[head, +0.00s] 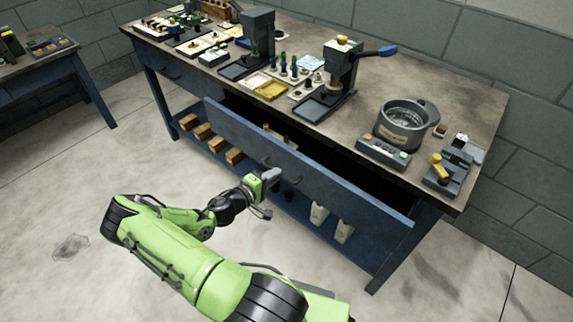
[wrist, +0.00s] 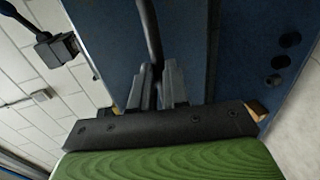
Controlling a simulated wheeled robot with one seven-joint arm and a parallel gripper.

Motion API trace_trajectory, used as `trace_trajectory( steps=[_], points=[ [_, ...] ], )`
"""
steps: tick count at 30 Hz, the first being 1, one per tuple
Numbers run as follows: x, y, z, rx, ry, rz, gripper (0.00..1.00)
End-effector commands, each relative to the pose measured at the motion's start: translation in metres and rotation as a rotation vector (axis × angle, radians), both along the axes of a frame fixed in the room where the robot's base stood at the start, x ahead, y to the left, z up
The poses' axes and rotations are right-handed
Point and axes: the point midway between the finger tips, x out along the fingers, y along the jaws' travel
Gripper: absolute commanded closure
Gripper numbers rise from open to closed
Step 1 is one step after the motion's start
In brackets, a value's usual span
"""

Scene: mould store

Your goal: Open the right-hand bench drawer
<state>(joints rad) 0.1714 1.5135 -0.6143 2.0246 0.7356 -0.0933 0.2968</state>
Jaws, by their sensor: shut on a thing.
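The right-hand bench drawer (head: 335,180) has a long blue front and stands out from under the worktop, with a dark gap behind it. Its dark bar handle (head: 294,180) is on the outer face, partly hidden by my gripper. My gripper (head: 275,181) is at this handle, and its fingers are closed around the bar. In the wrist view the dark fingers (wrist: 160,88) pinch the handle bar (wrist: 150,35) in front of the blue drawer front (wrist: 190,40). Most of the drawer's inside is hidden by its front.
The bench top (head: 330,125) carries a grey pot (head: 404,125), a press with a blue lever (head: 340,70) and several small trays. The floor in front is clear.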

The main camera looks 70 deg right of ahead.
Motion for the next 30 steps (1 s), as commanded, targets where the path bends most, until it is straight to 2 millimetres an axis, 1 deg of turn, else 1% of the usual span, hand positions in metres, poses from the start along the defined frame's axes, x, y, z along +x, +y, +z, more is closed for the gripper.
trace_trajectory(
  steps=[1, 6, 12, 15, 21, 25, 30],
  points=[
    [0.007, 0.014, -0.001, 0.004, 0.001, 0.006, 1.00],
    [0.025, 0.057, -0.001, 0.004, 0.001, 0.006, 1.00],
    [0.043, 0.099, -0.002, 0.004, 0.000, 0.003, 1.00],
    [0.051, 0.116, -0.001, 0.003, -0.001, 0.004, 1.00],
    [0.060, 0.138, -0.001, 0.002, -0.001, 0.001, 1.00],
    [0.062, 0.144, -0.001, 0.002, 0.000, 0.000, 1.00],
    [0.063, 0.147, -0.001, 0.002, 0.000, -0.001, 1.00]
  ],
)
